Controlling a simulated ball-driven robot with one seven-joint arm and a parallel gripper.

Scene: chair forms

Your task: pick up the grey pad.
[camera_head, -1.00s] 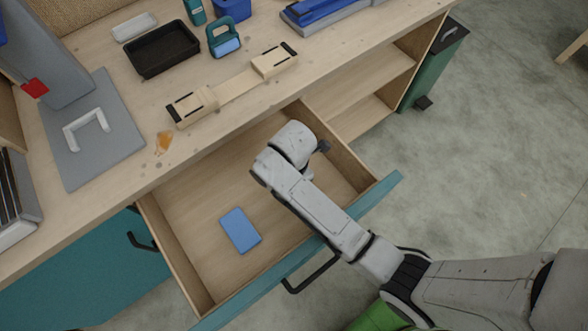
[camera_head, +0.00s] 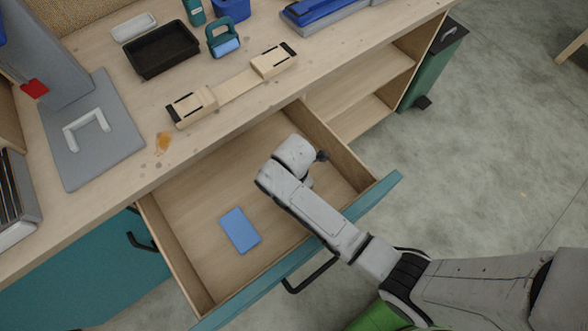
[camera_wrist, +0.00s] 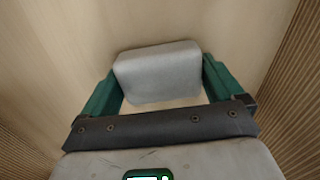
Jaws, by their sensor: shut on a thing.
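The grey pad (camera_wrist: 158,73) is a rounded light-grey block in the wrist view, inside the wooden drawer. My gripper (camera_wrist: 160,82) has its two green fingers on the left and right sides of the pad, shut on it. In the head view my arm hides the gripper and the pad; the arm reaches down into the open drawer (camera_head: 185,215). I cannot tell whether the pad is clear of the drawer floor.
A blue block (camera_head: 240,230) lies in the drawer, left of my arm. The teal drawer front (camera_head: 375,200) has a black handle. Above is a worktop (camera_head: 120,190) with a black tray (camera_head: 162,50), a wooden clamp-like piece (camera_head: 235,85) and a grey board (camera_head: 105,150).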

